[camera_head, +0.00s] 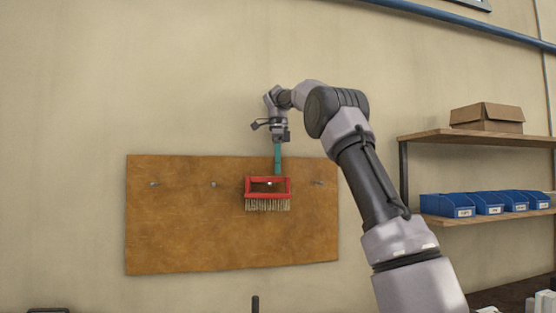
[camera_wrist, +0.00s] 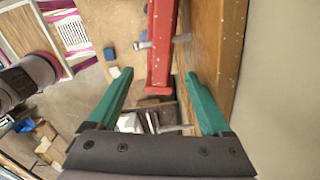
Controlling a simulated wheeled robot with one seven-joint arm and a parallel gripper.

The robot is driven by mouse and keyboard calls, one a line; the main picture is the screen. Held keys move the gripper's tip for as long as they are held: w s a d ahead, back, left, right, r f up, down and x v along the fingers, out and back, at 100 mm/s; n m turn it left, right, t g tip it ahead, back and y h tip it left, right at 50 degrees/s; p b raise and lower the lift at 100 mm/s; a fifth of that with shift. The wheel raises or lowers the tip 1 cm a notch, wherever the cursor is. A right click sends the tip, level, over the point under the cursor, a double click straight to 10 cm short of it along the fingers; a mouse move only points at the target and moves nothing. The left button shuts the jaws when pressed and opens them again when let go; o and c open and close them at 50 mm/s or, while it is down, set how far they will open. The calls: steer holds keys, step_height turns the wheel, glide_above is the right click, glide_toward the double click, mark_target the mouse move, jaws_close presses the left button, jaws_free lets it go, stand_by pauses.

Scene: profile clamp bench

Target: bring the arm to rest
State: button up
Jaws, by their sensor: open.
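My gripper (camera_head: 277,160) is at the upper edge of the brown pegboard in the head view, pointing down with teal fingers. Its jaws (camera_wrist: 158,74) are open, and the wrist view shows a wide gap between the fingers. A red-framed brush (camera_head: 268,196) with pale bristles hangs on the board, a peg showing in its frame opening. In the wrist view the near end of the red frame (camera_wrist: 160,70) lies between and beyond the fingertips, apart from both fingers. My arm reaches up from the lower right and bends over toward the board.
The pegboard (camera_head: 170,230) has other bare pegs (camera_head: 213,184). At right, a shelf (camera_head: 440,135) carries a cardboard box (camera_head: 487,117) above and blue bins (camera_head: 447,206) below. A blue pipe (camera_head: 470,23) crosses the upper wall. The wall above the board is clear.

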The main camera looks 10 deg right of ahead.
steer(key=shift+r, duration=1.65)
steer(key=shift+s+d+r, duration=0.1)
steer(key=s+d+n+t, duration=0.35)
steer(key=s+n, duration=0.55)
steer(key=s, duration=0.8)
steer(key=s+a+f+n+t+y, duration=0.1)
steer(key=s+f+n, duration=0.6)
steer(key=s+f, duration=0.9)
steer(key=s+t+y, duration=0.1)
steer(key=s+t, duration=0.1)
steer(key=shift+s+a+f+n+t, duration=0.15)
steer(key=shift+a+f+n+t, duration=0.1)
steer(key=shift+n+t, duration=0.15)
